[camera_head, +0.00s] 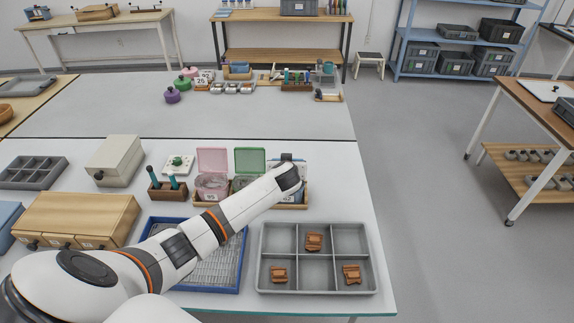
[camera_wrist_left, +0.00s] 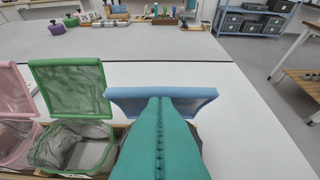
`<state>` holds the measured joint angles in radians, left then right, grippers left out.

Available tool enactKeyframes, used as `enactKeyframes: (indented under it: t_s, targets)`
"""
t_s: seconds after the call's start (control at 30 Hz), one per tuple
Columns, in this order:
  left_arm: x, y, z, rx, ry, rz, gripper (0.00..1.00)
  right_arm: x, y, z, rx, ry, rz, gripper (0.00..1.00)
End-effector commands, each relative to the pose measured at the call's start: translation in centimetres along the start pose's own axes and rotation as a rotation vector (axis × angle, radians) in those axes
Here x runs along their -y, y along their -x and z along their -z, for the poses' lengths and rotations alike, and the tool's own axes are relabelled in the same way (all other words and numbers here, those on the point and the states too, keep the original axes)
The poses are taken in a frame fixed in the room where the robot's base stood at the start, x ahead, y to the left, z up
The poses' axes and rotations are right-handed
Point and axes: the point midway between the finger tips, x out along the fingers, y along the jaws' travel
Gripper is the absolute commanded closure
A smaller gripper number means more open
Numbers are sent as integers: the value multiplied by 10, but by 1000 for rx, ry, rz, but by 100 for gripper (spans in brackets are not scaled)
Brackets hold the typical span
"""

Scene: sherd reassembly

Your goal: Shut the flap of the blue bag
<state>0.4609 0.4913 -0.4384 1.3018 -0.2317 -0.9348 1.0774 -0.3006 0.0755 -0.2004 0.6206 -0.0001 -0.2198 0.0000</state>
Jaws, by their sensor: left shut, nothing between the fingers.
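The blue bag stands at the right end of the row of bags. In the wrist view its blue flap (camera_wrist_left: 120,98) shows as a narrow, foreshortened band behind my fingers. It looks raised and tilted, not lying over the bag. My left gripper (camera_wrist_left: 160,100), with teal fingers, is shut and empty in front of the flap. I cannot tell whether it touches it. The fingers hide the middle of the flap and most of the bag. In the head view my left arm covers much of the blue bag. My right gripper is not in view.
Left of it are a green bag with its flap (camera_wrist_left: 70,88) up and a pink bag with its flap (camera_head: 212,160) up. A grey divided tray (camera_head: 317,285) with three brown sherds and a blue-rimmed tray (camera_head: 228,285) lie in front. The table right of the bags is clear.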

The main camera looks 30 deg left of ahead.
Motion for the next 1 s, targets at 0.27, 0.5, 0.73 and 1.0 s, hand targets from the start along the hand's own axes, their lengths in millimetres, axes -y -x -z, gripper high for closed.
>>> enactKeyframes:
  t_s: [0.27, 0.5, 0.73, 1.0]
  targets:
    - [0, 0, 0, 0, 0, 0, 100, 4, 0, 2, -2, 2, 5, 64]
    - [0, 0, 0, 0, 0, 0, 100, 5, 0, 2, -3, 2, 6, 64]
    - [0, 0, 0, 0, 0, 0, 100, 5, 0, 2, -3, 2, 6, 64]
    - [0, -10, 0, 1, 0, 0, 100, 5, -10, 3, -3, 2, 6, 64]
